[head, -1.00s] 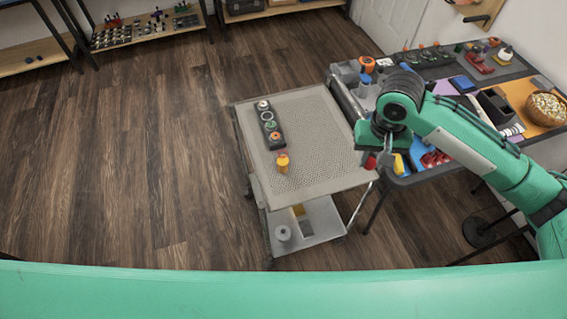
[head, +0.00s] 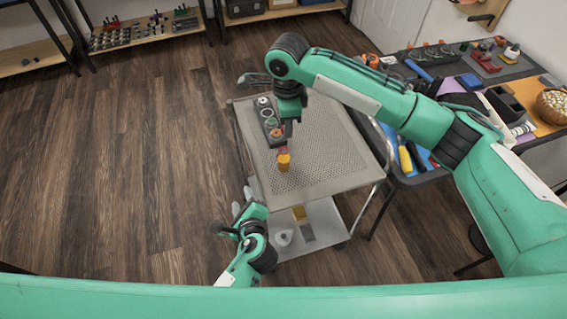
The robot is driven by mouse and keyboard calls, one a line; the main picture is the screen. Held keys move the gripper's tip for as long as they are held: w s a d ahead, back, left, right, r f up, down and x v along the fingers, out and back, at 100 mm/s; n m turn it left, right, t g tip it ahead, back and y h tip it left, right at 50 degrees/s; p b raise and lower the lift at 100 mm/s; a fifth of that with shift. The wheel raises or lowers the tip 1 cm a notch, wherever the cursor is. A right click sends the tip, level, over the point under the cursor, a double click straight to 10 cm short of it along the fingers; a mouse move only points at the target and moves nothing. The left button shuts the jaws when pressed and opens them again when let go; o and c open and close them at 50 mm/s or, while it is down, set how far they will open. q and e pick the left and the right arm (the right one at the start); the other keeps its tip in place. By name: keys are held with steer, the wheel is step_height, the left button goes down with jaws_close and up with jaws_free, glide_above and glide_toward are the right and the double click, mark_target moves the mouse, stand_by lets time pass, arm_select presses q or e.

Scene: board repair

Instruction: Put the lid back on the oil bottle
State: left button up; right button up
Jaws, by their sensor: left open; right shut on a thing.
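The yellow-orange oil bottle (head: 284,163) stands upright near the front left part of the cart's top. My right gripper (head: 286,136) points down just above and behind the bottle. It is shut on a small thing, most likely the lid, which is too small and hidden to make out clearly. I cannot tell whether that thing touches the bottle top. My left gripper (head: 243,202) is open and empty, low beside the cart's front left corner, apart from the bottle.
A dark tray with round parts (head: 268,118) lies on the cart (head: 335,160), partly behind my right gripper. The cart's right half is clear. A workbench (head: 410,180) with tools and bins stands to the right. A lower shelf (head: 325,225) holds a few items.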

arm_select(q)
steer(key=d+r+m+t, duration=0.1)
steer(key=m, duration=0.1)
steer(key=w+d+r+m+t, duration=0.1)
steer(key=d, duration=0.1)
steer(key=w+d+r+m+t, duration=0.1)
steer(key=d+m, duration=0.1)
steer(key=shift+d+r+m+h, duration=0.1)
steer(key=shift+r+m+h, duration=0.2)
steer(key=shift+r+h, duration=0.1)
arm_select(e)
steer(key=shift+w+a+m, duration=0.25)
steer(key=shift+a+m, duration=0.05)
steer(key=shift+a, duration=0.05)
arm_select(q)
steer(key=m+t+h, duration=0.2)
steer(key=m, duration=0.4)
glide_toward(282, 156)
steer(key=shift+w+a+f, duration=0.1)
steer(key=shift+w+a, duration=0.4)
steer(key=shift+a, duration=0.05)
steer(key=shift+d+m+h, duration=0.3)
steer(key=shift+d+m, duration=0.1)
steer(key=shift+w, duration=0.1)
steer(key=w, duration=1.1)
steer(key=shift+w+a, duration=0.35)
steer(key=shift+w, duration=0.05)
